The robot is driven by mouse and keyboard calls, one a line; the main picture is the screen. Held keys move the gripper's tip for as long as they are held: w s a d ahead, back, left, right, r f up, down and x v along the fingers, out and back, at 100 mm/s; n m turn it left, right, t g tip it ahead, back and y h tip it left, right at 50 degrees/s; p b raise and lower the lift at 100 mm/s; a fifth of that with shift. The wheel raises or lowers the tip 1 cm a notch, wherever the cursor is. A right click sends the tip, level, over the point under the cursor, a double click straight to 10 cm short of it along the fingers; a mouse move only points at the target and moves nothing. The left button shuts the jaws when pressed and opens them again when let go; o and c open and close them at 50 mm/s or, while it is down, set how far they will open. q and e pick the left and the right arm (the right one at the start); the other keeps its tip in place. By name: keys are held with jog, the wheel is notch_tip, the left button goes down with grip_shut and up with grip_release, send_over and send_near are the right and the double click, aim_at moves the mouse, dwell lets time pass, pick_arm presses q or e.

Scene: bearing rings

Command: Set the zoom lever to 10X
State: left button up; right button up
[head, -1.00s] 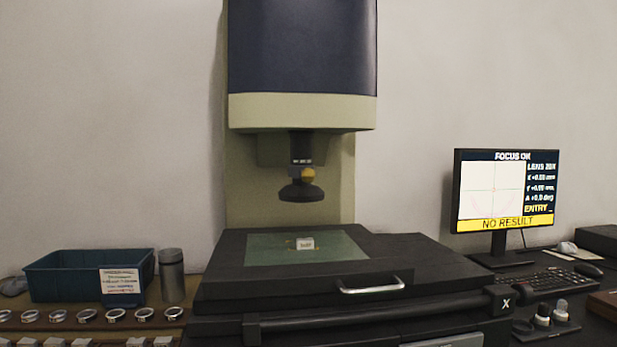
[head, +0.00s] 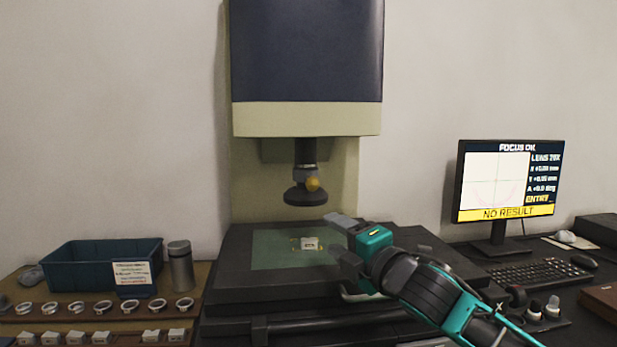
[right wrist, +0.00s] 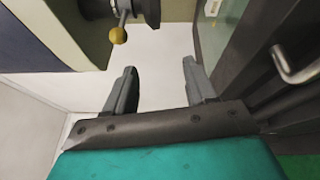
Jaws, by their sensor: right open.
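The zoom lever has a yellow ball knob (head: 313,184) on the side of the dark lens barrel (head: 306,150), above the stage. In the right wrist view the knob (right wrist: 118,35) hangs at the upper left, on a thin stem from the lens. My right gripper (head: 336,238) is over the right part of the stage, below and to the right of the knob. In the right wrist view its two fingers (right wrist: 158,85) are apart with nothing between them. It does not touch the lever. The monitor (head: 510,182) reads a LENS value that looks like 20X. My left gripper is not in view.
A blue bin (head: 85,268), a metal cylinder (head: 180,268) and several rings (head: 130,306) are at the left. A keyboard (head: 540,272) is at the right. The stage handle is partly behind my arm.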

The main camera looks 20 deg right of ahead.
jog(key=n+t, duration=0.1)
jog(key=n, duration=0.1)
send_near(309, 180)
jog(key=w, duration=0.6)
jog(key=w+p, duration=0.1)
jog(key=w, duration=0.5)
jog(key=shift+w+a+r, duration=0.1)
jog(key=shift+a+r, duration=0.05)
jog(key=shift+r, duration=0.1)
jog(key=shift+c, duration=0.2)
jog(key=shift+r, duration=0.1)
grip_shut()
